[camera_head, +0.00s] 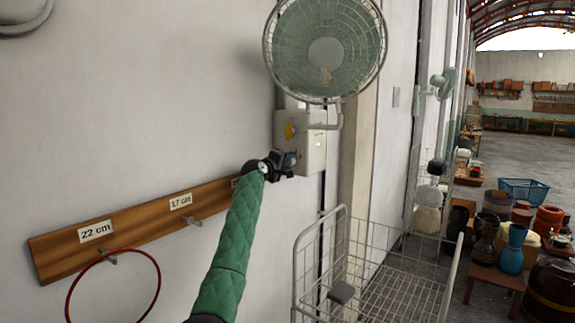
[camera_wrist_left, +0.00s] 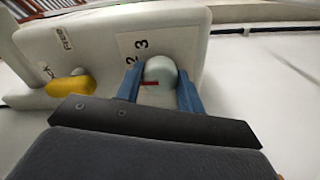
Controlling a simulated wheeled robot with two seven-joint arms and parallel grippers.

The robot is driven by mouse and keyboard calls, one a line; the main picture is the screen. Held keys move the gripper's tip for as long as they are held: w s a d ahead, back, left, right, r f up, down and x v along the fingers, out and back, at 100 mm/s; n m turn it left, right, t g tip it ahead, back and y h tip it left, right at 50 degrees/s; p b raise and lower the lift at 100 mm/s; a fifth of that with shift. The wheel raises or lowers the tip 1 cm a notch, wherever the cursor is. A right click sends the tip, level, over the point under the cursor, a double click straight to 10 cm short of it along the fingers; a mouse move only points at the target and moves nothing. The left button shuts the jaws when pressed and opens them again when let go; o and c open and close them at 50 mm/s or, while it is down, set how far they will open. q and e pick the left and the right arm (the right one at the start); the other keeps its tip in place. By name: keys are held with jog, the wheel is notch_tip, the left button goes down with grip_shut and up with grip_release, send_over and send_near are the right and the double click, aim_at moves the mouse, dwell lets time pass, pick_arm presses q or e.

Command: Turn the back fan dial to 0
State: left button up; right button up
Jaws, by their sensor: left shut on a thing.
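A pale control box (camera_head: 300,142) is fixed to the wall under a round caged fan (camera_head: 325,45). In the left wrist view the box (camera_wrist_left: 100,48) carries a light grey dial (camera_wrist_left: 160,76) with a red mark, and a label with the numbers 2 and 3 beside it. My left gripper (camera_wrist_left: 160,88) is shut on the dial, with blue fingers on both sides. In the head view my left gripper (camera_head: 284,165) is against the box's lower left part, and it hides the dial. My right gripper is not in view.
A yellow knob (camera_wrist_left: 72,86) sits on the box beside the dial. A wooden rail (camera_head: 140,222) with hooks and a red hoop (camera_head: 158,272) is at left. A wire cart (camera_head: 345,215) stands below right. A second, smaller fan (camera_head: 441,80) is farther along the wall.

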pick_arm(q)
jog(key=n, duration=0.3)
jog(key=shift+n, duration=0.4)
jog(key=n, duration=0.3)
jog(key=shift+g, duration=0.3)
jog(key=n, duration=0.3)
jog(key=shift+n, duration=1.1)
jog(key=shift+f+h, duration=0.1)
jog(key=shift+h, duration=0.2)
jog(key=o, duration=1)
jog(key=shift+a, duration=0.1)
jog(key=shift+w, duration=0.1)
jog(key=shift+a, duration=0.1)
